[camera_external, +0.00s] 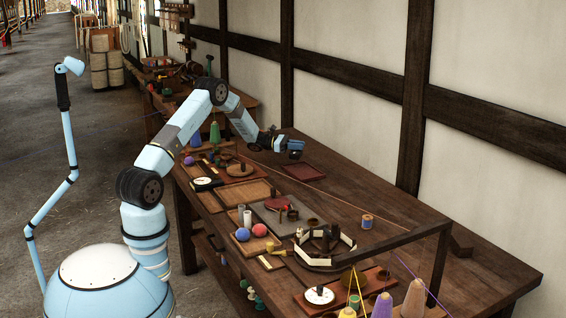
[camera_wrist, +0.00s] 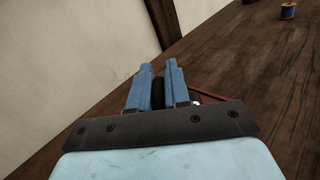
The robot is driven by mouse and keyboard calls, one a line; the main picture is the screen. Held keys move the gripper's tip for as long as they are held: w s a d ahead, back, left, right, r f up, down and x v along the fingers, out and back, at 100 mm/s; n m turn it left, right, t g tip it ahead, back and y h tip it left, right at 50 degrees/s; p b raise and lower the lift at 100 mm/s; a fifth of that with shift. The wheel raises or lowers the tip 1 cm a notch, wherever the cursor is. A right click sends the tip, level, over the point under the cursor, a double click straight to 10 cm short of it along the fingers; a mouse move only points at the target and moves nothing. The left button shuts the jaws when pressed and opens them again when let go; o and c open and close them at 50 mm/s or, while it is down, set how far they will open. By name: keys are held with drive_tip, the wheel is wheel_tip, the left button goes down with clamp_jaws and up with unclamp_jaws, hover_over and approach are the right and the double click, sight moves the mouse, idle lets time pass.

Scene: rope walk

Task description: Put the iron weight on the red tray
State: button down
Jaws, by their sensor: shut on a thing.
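My gripper (camera_external: 294,146) is at the end of my outstretched arm, over the back of the long table. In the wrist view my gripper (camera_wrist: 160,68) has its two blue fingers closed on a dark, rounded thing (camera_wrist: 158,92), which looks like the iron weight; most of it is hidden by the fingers. The red tray (camera_external: 307,171) lies flat on the table just below and in front of my gripper, with its visible surface bare. A strip of the tray's red rim (camera_wrist: 211,96) shows beside the fingers in the wrist view. I cannot tell whether the weight touches the tray.
A spool with blue thread (camera_external: 367,221) stands to the right on the table. Several wooden trays, two balls and a dark-and-pale ring-shaped fixture (camera_external: 322,262) fill the front. A dark frame post (camera_external: 440,262) rises at right. The table between tray and spool is mostly clear.

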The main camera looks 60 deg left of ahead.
drive_tip(key=shift+w+a+f, duration=0.2)
drive_tip(key=shift+w+f, duration=0.5)
drive_tip(key=shift+f, duration=0.15)
drive_tip(key=shift+w+a+f, duration=0.15)
drive_tip(key=shift+w+f, duration=0.55)
drive_tip(key=shift+f, duration=1.65)
drive_tip(key=c, duration=1.1)
unclamp_jaws()
